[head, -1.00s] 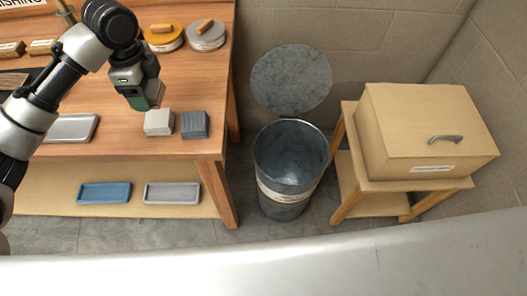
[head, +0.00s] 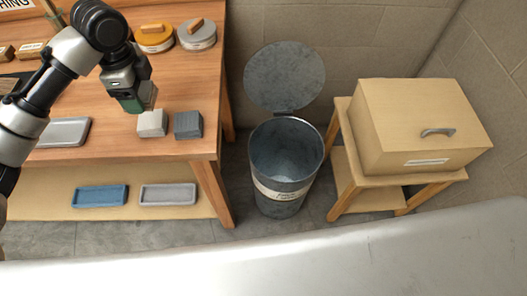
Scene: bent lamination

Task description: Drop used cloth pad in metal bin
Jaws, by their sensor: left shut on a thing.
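My left gripper (head: 136,104) points down over the right part of the wooden workbench, just behind a light grey block. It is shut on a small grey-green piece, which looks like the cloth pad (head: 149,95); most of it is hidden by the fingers. The metal bin (head: 287,165) stands on the floor to the right of the bench. Its round lid (head: 285,76) is tilted up at the back, so the bin is open, and no object shows inside. My right gripper is not in view.
A light grey block (head: 152,124) and a dark grey block (head: 188,125) sit near the bench's front edge. A metal tray (head: 63,132) lies to their left. Round tins (head: 197,35) stand behind. A beige box (head: 422,125) on a wooden stand is right of the bin.

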